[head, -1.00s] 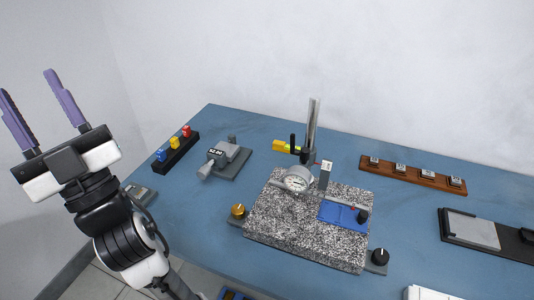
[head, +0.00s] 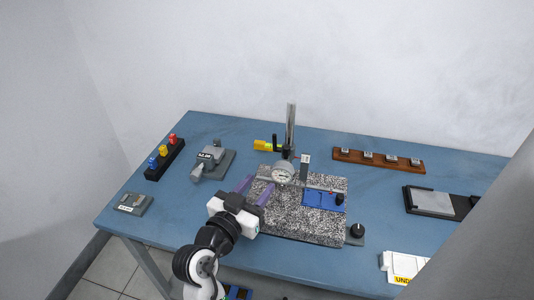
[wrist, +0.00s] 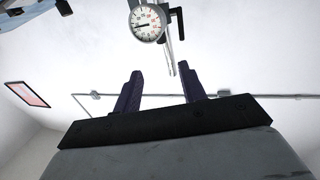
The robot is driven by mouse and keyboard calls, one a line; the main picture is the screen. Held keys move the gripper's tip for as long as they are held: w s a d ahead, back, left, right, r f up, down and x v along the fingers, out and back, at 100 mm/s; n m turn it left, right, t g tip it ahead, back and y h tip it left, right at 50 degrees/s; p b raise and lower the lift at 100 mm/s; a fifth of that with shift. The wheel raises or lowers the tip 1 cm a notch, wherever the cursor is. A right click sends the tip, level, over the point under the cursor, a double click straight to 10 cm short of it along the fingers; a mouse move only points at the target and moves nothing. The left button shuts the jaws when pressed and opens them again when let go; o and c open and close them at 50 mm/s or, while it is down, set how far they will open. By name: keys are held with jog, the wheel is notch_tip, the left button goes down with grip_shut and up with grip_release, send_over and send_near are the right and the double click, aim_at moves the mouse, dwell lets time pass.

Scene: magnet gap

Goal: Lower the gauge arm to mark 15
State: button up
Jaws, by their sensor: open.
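The round white gauge dial (head: 283,172) hangs at the front of the upright metal post (head: 290,125) over the speckled granite plate (head: 300,228). It also shows near the top of the wrist view (wrist: 147,23), with a dark needle pointing to the left; the numbers are too small to read surely. A dark clamp (head: 288,153) is on the post above the dial. My gripper (head: 257,188) is open and empty, its purple fingers over the plate's left part, left of and in front of the dial. The knob at the plate's left front is hidden behind my gripper.
A blue fixture (head: 318,200) and a small grey upright block (head: 305,166) are right of the dial. A yellow piece (head: 263,145) is by the post. A black knob (head: 356,231) is at the plate's right front. A wooden rack (head: 378,160) is at the back right.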

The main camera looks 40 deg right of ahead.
aim_at(285, 151)
jog(key=b+x, duration=0.4)
jog(key=x, duration=0.9)
jog(key=shift+w+a, duration=0.1)
jog(key=shift+w+d, duration=0.2)
jog(key=shift+d, duration=0.2)
grip_shut()
jog(key=shift+f+b, duration=0.15)
jog(key=shift+b, duration=0.15)
